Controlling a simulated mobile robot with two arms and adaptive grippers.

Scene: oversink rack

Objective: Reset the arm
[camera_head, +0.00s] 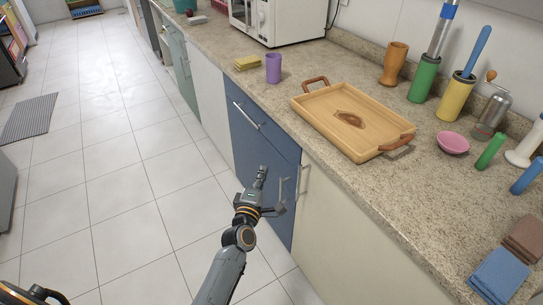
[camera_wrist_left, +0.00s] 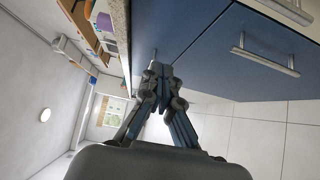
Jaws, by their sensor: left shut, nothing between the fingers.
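My left gripper (camera_head: 271,188) is in front of the blue cabinet (camera_head: 262,150), below counter height, beside its lower door handle. Whether it touches the cabinet front cannot be told in the head view. In the left wrist view, the gripper (camera_wrist_left: 160,78) has its fingertips together with nothing between them. The blue cabinet front (camera_wrist_left: 215,55) fills the upper right there, with a silver handle (camera_wrist_left: 265,62) apart from the fingers. My left forearm comes up from the bottom of the head view. My right gripper is not seen.
The granite counter (camera_head: 440,190) runs along the right. On it are a wooden tray (camera_head: 325,115), purple cup (camera_head: 273,68), pink bowl (camera_head: 452,143), green holder (camera_head: 424,78) and microwave (camera_head: 280,20). The tiled floor (camera_head: 110,180) at left is mostly clear, with a striped mat (camera_head: 30,118).

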